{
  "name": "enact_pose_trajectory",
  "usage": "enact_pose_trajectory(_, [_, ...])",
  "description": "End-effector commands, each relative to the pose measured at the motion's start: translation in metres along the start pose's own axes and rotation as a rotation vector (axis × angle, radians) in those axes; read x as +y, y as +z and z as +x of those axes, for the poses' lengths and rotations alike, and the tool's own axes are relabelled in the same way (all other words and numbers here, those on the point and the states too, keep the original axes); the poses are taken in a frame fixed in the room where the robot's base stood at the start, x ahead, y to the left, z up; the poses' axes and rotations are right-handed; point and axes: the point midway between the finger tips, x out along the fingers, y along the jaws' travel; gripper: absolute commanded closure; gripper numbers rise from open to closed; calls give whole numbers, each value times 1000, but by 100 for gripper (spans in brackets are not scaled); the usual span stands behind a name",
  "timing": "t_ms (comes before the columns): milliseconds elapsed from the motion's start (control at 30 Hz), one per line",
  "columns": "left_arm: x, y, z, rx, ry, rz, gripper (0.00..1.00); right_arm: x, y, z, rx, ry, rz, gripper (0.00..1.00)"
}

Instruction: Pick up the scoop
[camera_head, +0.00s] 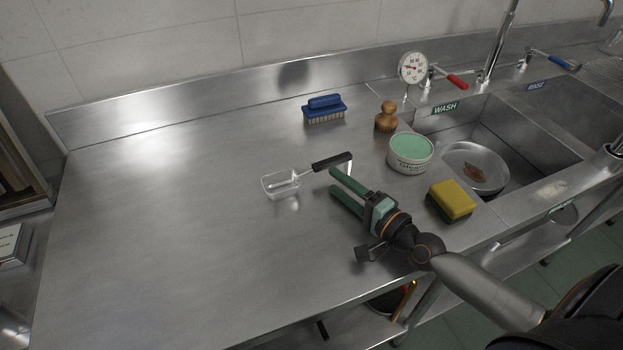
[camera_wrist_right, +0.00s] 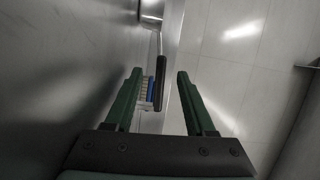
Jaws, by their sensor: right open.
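In the right wrist view the black handle (camera_wrist_right: 161,80) shows in the gap between the fingertips (camera_wrist_right: 159,74), apart from both. The scoop's head is at the top of that view. My left gripper is not in view.
A blue brush (camera_head: 324,109), a wooden brush (camera_head: 386,118), a tub of green paste (camera_head: 410,152) and a yellow sponge (camera_head: 452,199) stand to the right. A sink (camera_head: 500,130) holds a dirty plate (camera_head: 474,168). The counter's left side is clear.

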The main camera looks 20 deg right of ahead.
Motion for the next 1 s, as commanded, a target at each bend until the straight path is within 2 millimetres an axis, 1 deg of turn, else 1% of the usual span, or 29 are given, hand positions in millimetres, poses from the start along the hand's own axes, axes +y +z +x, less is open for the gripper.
enact_pose_trajectory(33, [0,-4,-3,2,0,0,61,-3,0,4,1,-2,1,45])
enact_pose_trajectory(167, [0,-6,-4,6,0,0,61,-3,0,9,1,-1,1,45])
enact_pose_trajectory(267, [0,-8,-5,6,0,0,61,-4,0,16,0,-2,2,45])
enact_pose_trajectory(500, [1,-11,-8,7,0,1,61,-4,0,50,0,-2,2,45])
enact_pose_trajectory(600, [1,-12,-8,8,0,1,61,-3,0,60,0,-1,1,45])
enact_pose_trajectory(733, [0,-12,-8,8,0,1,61,-3,1,66,-1,0,1,45])
enact_pose_trajectory(933, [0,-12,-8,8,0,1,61,-2,1,66,-1,0,0,45])
enact_pose_trajectory(967, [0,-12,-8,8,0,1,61,-2,1,66,-1,0,0,46])
enact_pose_trajectory(1000, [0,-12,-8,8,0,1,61,-2,1,66,-1,0,0,51])
